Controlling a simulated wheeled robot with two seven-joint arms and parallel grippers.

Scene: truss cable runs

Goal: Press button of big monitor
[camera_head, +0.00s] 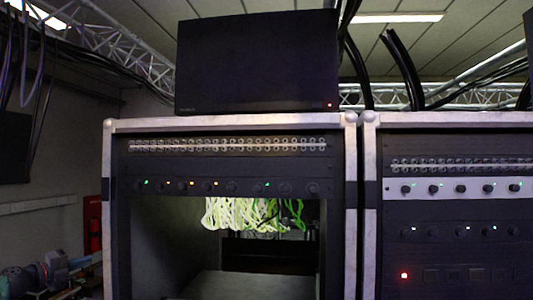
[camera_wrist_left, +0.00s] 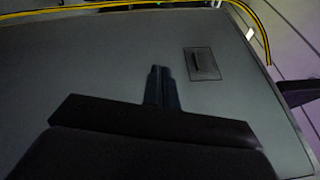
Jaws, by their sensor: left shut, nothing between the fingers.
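The big monitor (camera_head: 257,62) is black and stands on top of the left rack case in the head view. Its screen is dark. A small red light (camera_head: 329,105) glows at its lower right corner; I cannot tell whether this is the button itself. My left gripper (camera_wrist_left: 160,70) shows in the left wrist view, its two dark fingers shut together with nothing between them. It is over a dark grey flat panel (camera_wrist_left: 90,75), and I cannot tell if it touches. The monitor is not recognisable in that view. I cannot make out either gripper clearly in the head view.
The left rack case (camera_head: 349,200) has knobs, sockets and pale green cables (camera_head: 250,214). A second rack (camera_head: 455,250) stands close on its right, with a red lit button (camera_head: 404,275). Black cables (camera_head: 400,65) hang above. A yellow cable (camera_wrist_left: 265,35) edges the wrist view's panel.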

